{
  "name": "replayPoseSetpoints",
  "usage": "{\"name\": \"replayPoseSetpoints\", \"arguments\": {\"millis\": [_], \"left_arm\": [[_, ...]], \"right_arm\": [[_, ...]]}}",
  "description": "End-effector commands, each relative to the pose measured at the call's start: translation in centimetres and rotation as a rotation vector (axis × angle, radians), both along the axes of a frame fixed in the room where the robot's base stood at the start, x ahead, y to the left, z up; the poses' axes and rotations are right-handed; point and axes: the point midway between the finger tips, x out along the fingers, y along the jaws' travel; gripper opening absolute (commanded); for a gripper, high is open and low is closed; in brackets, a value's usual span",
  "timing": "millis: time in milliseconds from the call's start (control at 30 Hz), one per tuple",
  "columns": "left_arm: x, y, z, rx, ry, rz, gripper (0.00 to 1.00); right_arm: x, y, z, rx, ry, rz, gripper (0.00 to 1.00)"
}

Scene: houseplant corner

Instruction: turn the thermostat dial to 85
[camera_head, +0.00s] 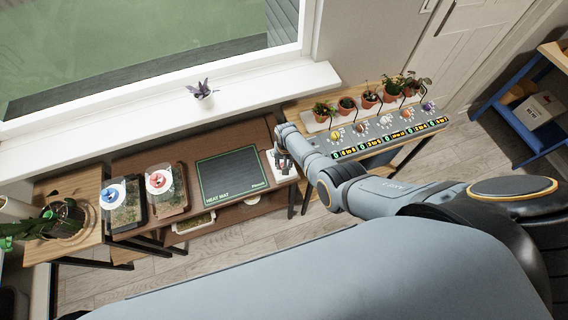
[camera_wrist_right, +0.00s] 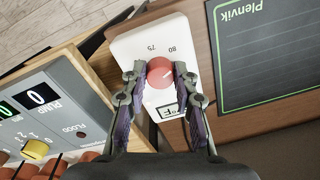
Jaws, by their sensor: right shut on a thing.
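The thermostat is a white box (camera_wrist_right: 125,45) with a round red dial (camera_wrist_right: 159,72), lying at the right end of the brown bench. In the right wrist view the numbers 75 and 80 and a °F mark show upside down on its face. My right gripper (camera_wrist_right: 159,76) is shut on the red dial, one fingertip on each side of it. Where the dial points cannot be read clearly. In the head view the right gripper (camera_head: 283,160) covers much of the thermostat (camera_head: 291,172). My left gripper is not in view.
A black heat mat (camera_head: 231,175) lies just left of the thermostat. A panel with several knobs and lit displays (camera_head: 390,132) stands to the right, with potted plants behind it. Two lidded trays, one with a blue knob (camera_head: 108,194) and one with a red (camera_head: 157,179), are farther left.

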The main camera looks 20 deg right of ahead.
Motion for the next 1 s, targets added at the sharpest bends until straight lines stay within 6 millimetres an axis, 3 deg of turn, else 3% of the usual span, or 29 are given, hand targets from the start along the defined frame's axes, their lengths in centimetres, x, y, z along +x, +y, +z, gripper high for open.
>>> {"name": "replayPoseSetpoints", "arguments": {"millis": [500,1000], "left_arm": [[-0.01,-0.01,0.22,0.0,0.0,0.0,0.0],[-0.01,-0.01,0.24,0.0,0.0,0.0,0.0]], "right_arm": [[0.06,0.15,0.03,0.001,-0.001,-0.424,0.0],[0.08,0.17,0.03,0.0,-0.001,-0.586,0.0]]}}
